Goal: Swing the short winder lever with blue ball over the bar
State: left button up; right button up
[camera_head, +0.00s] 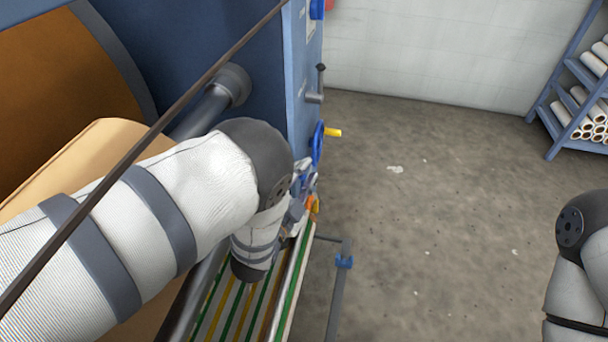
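My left arm comes in from the left across the press, and its wrist covers much of the view. My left gripper (304,196) is small and partly hidden behind the wrist, at the right end of the striped slatted bed (236,306). Its fingers are too small to tell open or shut. I cannot make out a short lever with a blue ball for sure; it may be hidden by my arm or gripper. My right gripper is out of view.
A blue handwheel with a yellow handle (333,132) sticks out just beyond my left gripper. A blue rack with white rolls (592,130) is far right. Open concrete floor (440,200) lies between.

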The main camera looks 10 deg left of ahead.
pick_arm(q)
grip_shut()
jog(key=shift+d, duration=0.15)
jog(key=m, duration=0.1)
jog(key=d+m, duration=0.1)
jog(key=shift+d+f+m+p, duration=0.2)
jog(key=shift+m+p, duration=0.1)
jog(key=shift+m, duration=0.1)
jog(key=shift+s+d+f+m+g+y, duration=0.1)
jog(key=shift+d+f+m+g+y, duration=0.2)
jog(key=shift+m, duration=0.6)
jog(key=shift+d+f+m+g+y, duration=0.1)
jog(key=shift+d+f+m+g, duration=0.35)
jog(key=shift+m, duration=0.45)
jog(key=shift+d, duration=0.1)
